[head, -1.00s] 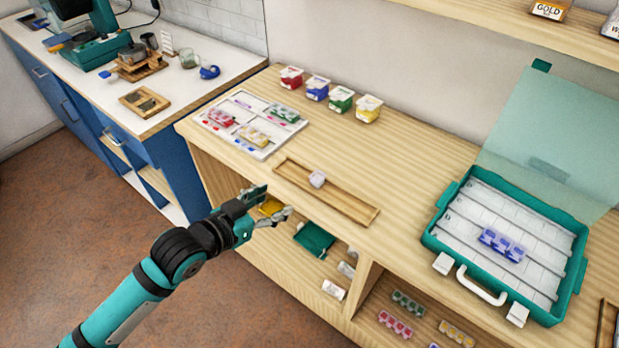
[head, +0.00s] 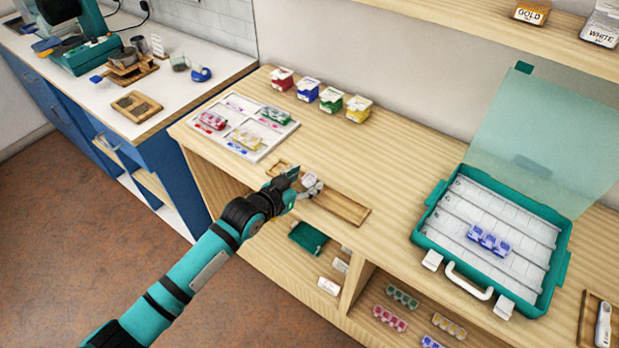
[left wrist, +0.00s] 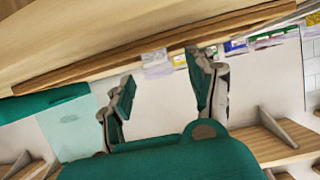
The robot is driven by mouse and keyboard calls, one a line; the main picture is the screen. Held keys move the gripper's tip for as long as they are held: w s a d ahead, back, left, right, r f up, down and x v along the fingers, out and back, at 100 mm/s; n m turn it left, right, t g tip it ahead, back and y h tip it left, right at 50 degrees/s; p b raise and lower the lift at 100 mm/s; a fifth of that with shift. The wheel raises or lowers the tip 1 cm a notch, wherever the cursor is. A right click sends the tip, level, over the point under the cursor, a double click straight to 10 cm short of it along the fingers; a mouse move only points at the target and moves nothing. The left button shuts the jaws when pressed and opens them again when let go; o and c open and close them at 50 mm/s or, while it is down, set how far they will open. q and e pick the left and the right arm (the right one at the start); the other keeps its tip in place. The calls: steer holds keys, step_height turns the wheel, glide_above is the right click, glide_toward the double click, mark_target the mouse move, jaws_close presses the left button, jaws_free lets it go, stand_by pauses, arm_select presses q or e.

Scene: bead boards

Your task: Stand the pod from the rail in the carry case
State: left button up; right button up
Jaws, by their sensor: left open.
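The small whitish pod (head: 309,177) sits on the wooden rail (head: 345,209) on the bench, partly hidden by my gripper. It also shows in the left wrist view (left wrist: 156,66), beyond and between the fingers. My left gripper (head: 301,184) is open and close to the pod on its near side; I cannot tell whether it touches. In the left wrist view the gripper's two fingers (left wrist: 165,95) are spread with nothing between their tips. The teal carry case (head: 429,246) stands open at the right, with a blue-violet pod (head: 488,240) inside. My right gripper is not in view.
A white board (head: 262,150) with coloured pods lies left of the rail. Several coloured boxes (head: 331,99) stand behind. Lower shelves hold more pods (head: 390,318). The bench between rail and case is clear. The case's translucent lid (head: 540,140) stands up at the back.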

arm_select(q)
steer(key=shift+x, duration=0.85)
steer(key=shift+s, duration=0.1)
steer(key=shift+c, duration=0.2)
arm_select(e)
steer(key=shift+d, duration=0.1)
arm_select(q)
steer(key=c, duration=1)
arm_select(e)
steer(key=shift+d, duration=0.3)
